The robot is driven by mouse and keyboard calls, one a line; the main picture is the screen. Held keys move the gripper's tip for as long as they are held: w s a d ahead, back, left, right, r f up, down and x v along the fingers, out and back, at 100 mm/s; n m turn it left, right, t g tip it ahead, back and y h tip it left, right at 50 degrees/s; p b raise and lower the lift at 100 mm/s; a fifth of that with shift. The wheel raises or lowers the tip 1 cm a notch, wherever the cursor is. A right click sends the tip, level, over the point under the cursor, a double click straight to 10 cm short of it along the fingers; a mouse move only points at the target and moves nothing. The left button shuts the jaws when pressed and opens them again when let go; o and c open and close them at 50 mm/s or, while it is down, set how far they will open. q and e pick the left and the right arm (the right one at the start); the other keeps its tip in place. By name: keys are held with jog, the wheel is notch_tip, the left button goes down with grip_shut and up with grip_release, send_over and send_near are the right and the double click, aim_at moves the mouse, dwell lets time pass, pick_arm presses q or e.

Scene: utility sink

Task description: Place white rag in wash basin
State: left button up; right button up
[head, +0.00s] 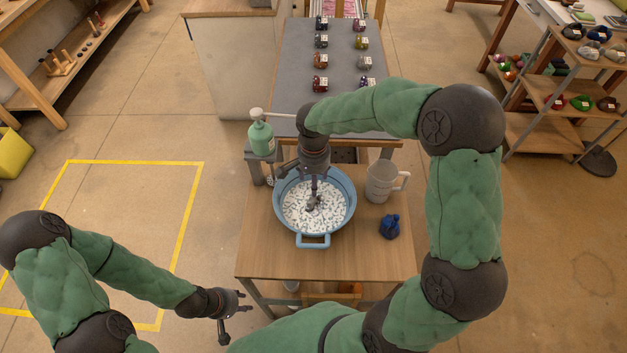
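The wash basin (314,240) is a light blue round tub with handles, standing on the wooden table. A white, dark-speckled layer (298,208) covers its inside; I cannot tell whether this is the white rag or other contents. No separate white rag is clear to me elsewhere. My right gripper (314,203) points down into the middle of the basin, over or touching the white layer. A small greyish patch shows at its fingertips, and whether they grip anything is unclear. My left gripper (236,318) is open and empty, low and left of the table's front edge.
A green soap bottle (261,137) stands behind the basin at left. A whitish pitcher (381,182) and a dark blue object (389,227) stand to its right. The wooden table (275,263) is clear in front. A grey table (290,75) behind holds several small items.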

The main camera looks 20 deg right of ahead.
jog(key=shift+r, duration=0.6)
